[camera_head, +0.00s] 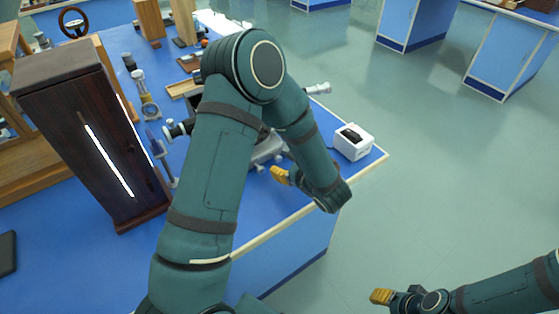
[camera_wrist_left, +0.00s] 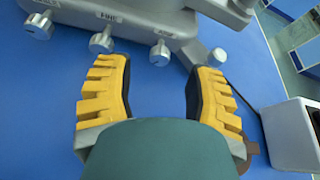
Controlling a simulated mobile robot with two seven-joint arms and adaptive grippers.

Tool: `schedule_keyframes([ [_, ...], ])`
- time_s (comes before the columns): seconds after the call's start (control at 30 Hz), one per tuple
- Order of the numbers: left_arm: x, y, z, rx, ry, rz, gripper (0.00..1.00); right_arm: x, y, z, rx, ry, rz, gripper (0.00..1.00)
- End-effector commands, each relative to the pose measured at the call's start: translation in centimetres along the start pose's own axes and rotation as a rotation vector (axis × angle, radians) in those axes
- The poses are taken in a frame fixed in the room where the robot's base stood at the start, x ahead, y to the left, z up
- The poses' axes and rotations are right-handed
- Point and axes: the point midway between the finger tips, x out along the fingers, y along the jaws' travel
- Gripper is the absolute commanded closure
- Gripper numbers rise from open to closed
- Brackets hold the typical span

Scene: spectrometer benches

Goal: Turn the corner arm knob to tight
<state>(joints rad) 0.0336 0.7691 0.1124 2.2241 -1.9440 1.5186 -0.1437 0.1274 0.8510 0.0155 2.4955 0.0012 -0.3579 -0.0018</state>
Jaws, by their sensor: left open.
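The grey spectrometer (camera_head: 268,150) stands on the blue bench, mostly hidden behind my left arm in the head view. In the left wrist view, its grey base carries several small metal knobs: one at the left (camera_wrist_left: 38,26), one under a label that seems to read FINE (camera_wrist_left: 102,42), one in the middle (camera_wrist_left: 160,53) and a rounded one at the right (camera_wrist_left: 218,56). I cannot tell which is the corner arm knob. My left gripper (camera_wrist_left: 158,75) is open and empty, its yellow fingers short of the knobs, which lie ahead. My right gripper (camera_head: 381,297) is at the lower right, away from the bench.
A white box with a dark top (camera_head: 353,142) stands near the bench corner, and close to the right finger in the wrist view (camera_wrist_left: 292,135). A tall dark wooden lamp housing (camera_head: 90,140) with a lit slit stands at left. Floor right of the bench is clear.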

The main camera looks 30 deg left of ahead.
Motion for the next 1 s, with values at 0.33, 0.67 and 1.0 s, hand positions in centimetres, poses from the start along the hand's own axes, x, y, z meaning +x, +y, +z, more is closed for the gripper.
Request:
schedule_keyframes([
  [0.33,4.2,0.0,-0.1,0.0,0.001,0.0,0.46,0.6,0.2,-0.1,0.0,0.003,0.0,0.53],
  [0.67,4.5,0.0,0.0,0.001,0.001,-0.001,0.46,0.6,0.2,-0.1,0.0,0.004,0.0,0.53],
  [1.0,4.5,0.0,0.0,0.001,0.001,-0.001,1.0,0.6,0.2,-0.1,0.0,0.003,0.0,0.53],
])
